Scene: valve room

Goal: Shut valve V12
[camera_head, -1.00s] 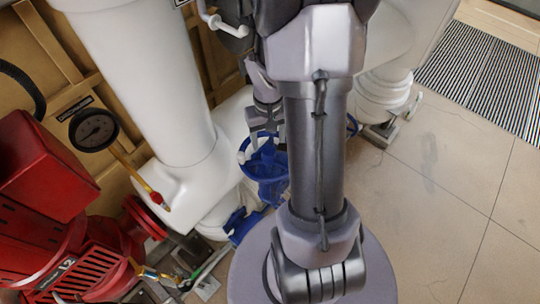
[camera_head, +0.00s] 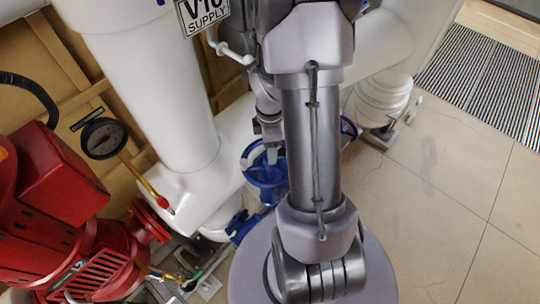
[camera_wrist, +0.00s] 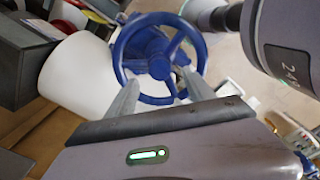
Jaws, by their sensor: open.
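A blue handwheel (camera_head: 251,176) on a blue valve body stands beside the white pipe, left of my arm. No tag on it is readable, so I cannot tell whether it is V12. In the wrist view the spoked wheel (camera_wrist: 119,55) faces the camera. My gripper (camera_wrist: 158,77) is open, its two fingers apart and pointing at the lower part of the wheel. Their tips overlap the rim in the picture; I cannot tell whether they touch it. In the head view my gripper (camera_head: 271,143) is at the wheel, partly hidden by my arm.
Another blue wheel (camera_head: 348,129) shows partly behind my arm. A partly cropped sign (camera_head: 202,13) reads "SUPPLY". A red machine (camera_head: 62,185) and a gauge (camera_head: 103,139) stand left. White pipes (camera_head: 152,95) rise behind. Tiled floor (camera_head: 450,200) at the right is clear.

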